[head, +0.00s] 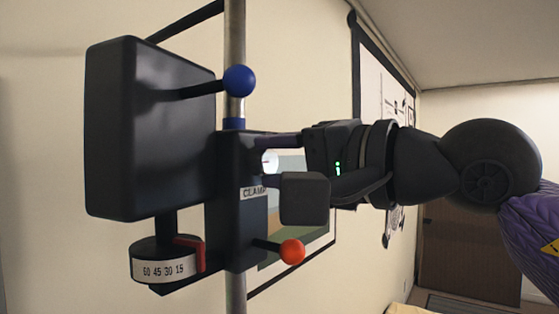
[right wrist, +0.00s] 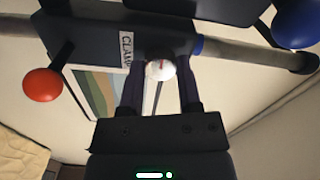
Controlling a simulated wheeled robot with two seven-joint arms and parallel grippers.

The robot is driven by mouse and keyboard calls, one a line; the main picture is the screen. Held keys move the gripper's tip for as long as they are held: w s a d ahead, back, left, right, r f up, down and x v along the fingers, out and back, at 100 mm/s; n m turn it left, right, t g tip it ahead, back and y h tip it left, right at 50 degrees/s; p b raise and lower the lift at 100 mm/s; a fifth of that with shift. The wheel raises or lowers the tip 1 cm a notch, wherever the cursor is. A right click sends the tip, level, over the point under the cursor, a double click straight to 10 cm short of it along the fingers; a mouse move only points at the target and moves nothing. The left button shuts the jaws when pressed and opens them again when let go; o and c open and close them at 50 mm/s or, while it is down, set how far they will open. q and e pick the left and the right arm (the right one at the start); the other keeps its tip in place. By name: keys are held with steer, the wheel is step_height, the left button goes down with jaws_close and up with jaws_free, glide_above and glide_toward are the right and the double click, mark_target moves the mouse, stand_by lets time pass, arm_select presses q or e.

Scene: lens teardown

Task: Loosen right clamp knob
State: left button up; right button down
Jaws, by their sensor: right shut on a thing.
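The dark clamp block (head: 236,215) with a "CLAMP" label sits on the upright metal pole. The white clamp knob (head: 268,162) sticks out of the block's right side; it also shows in the right wrist view (right wrist: 160,70), with a small red mark on it. My right gripper (head: 273,160) comes in from the right and is shut on the knob, one finger on either side of it. In the right wrist view my fingers (right wrist: 160,80) reach up to the clamp block (right wrist: 115,32). The knob's stem is hidden. My left gripper is not in view.
A large dark box (head: 145,130) stands left of the pole (head: 236,40). A blue ball-ended lever (head: 239,80) is above the clamp and an orange one (head: 291,252) below. A dial marked 60 45 30 15 (head: 163,268) sits at lower left.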

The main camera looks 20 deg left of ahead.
steer(key=shift+c, duration=1.4)
jaws_free()
steer(key=shift+d, duration=0.1)
steer(key=b+v, duration=0.3)
steer(key=v, duration=0.6)
steer(key=shift+s+d+b, duration=0.15)
steer(key=shift+d+b, duration=0.15)
steer(key=shift+d, duration=0.05)
